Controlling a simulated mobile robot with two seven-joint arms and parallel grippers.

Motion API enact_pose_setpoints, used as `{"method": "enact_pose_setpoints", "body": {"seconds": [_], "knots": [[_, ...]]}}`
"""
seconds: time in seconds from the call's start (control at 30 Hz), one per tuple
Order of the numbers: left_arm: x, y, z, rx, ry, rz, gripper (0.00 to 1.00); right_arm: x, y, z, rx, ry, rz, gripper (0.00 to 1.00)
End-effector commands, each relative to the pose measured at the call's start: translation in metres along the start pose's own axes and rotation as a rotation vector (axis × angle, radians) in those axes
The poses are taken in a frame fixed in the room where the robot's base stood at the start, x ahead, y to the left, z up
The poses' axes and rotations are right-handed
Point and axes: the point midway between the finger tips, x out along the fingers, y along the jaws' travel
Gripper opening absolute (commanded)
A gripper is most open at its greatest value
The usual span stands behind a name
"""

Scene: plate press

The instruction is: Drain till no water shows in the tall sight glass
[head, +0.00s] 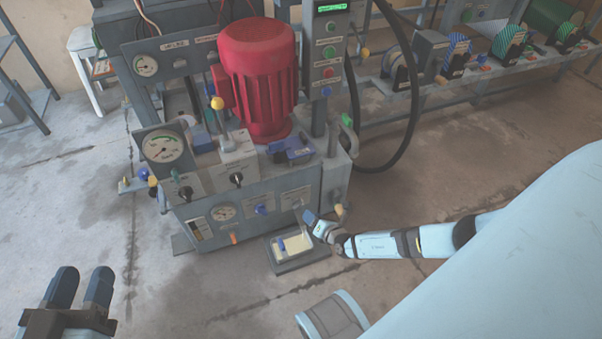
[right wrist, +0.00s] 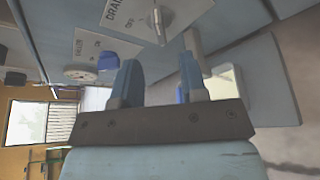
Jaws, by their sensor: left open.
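A grey drain valve knob (right wrist: 158,18) sits on a panel lettered DRAIN and OFF in the right wrist view. In the head view, the drain panel (head: 295,197) is low on the machine's front. My right gripper (right wrist: 160,68) is open; its two blue fingers stand apart just short of the knob, with nothing seen between them. It also shows in the head view (head: 307,215). My left gripper (head: 82,287) is open and empty over the floor.
A drip tray (head: 284,265) with pale contents lies on the floor below the drain panel. A red motor (head: 260,75) stands on top.

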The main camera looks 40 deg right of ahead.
Motion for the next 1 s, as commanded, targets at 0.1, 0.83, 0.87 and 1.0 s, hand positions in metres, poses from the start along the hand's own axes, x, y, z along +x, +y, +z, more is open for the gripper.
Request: {"method": "enact_pose_setpoints", "body": {"seconds": [0.1, 0.83, 0.87, 1.0], "knots": [[0.003, -0.005, 0.003, 0.060, 0.035, -0.003, 0.43, 0.027, -0.002, -0.003, 0.000, -0.002, 0.001, 0.39], [0.005, -0.013, -0.005, 0.182, 0.100, -0.007, 0.43, 0.067, 0.000, 0.000, 0.002, 0.000, -0.001, 0.23], [0.005, -0.013, -0.005, 0.182, 0.099, -0.007, 0.43, 0.067, 0.000, 0.000, 0.002, 0.000, -0.001, 0.16], [0.005, -0.013, -0.005, 0.181, 0.098, -0.007, 0.43, 0.067, 0.000, 0.000, 0.002, 0.000, -0.001, 0.00]]}}
